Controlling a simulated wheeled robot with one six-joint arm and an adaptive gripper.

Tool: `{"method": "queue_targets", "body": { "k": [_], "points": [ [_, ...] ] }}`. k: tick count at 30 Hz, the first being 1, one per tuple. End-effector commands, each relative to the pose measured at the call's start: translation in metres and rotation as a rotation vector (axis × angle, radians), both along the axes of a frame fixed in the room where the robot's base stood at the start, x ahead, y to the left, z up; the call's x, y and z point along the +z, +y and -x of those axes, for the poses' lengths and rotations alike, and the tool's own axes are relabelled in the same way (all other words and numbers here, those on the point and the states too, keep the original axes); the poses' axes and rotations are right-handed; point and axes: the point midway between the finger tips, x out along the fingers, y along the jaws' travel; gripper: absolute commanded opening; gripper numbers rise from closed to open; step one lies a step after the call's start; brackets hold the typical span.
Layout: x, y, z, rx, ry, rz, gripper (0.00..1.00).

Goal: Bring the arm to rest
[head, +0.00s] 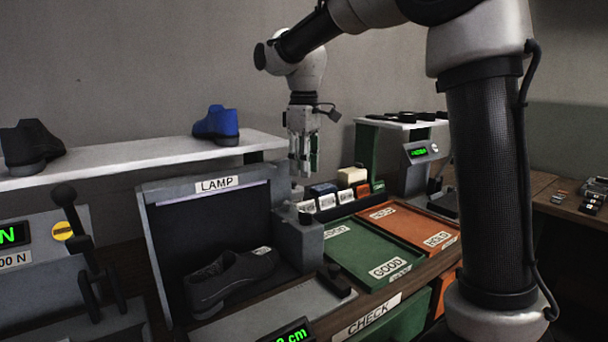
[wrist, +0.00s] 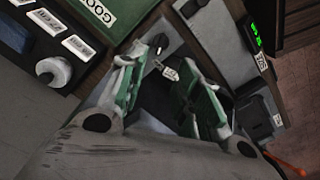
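My gripper (head: 303,170) hangs pointing down beside the right end of the wall shelf, above the area right of the lamp booth. In the wrist view, the green-padded fingers of my gripper (wrist: 172,63) stand apart, and nothing appears held between them. A dark shape with a small white tag shows beyond the fingers; I cannot tell for sure what it is. My arm is raised and bent, reaching from the right side of the head view over to the gripper.
A dark shoe (head: 228,282) lies in the lamp booth (head: 161,236). The shelf (head: 140,154) bears a blue shoe (head: 216,125) and a dark shoe (head: 31,146). Green (head: 345,240) and orange (head: 402,222) trays lie right of the booth. A machine with a green display (head: 418,152) stands behind.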

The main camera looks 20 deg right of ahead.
Motion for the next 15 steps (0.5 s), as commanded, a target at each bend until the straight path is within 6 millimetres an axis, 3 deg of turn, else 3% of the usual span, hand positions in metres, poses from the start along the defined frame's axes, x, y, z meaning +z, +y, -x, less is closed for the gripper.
{"method": "queue_targets", "body": {
  "k": [11, 13, 15],
  "points": [
    [-0.001, 0.002, -0.005, -0.070, -0.020, -0.008, 0.33],
    [-0.021, 0.000, 0.001, -0.149, -0.009, -0.004, 0.33],
    [-0.036, -0.007, 0.020, -0.226, -0.005, -0.003, 0.33]
  ]
}}
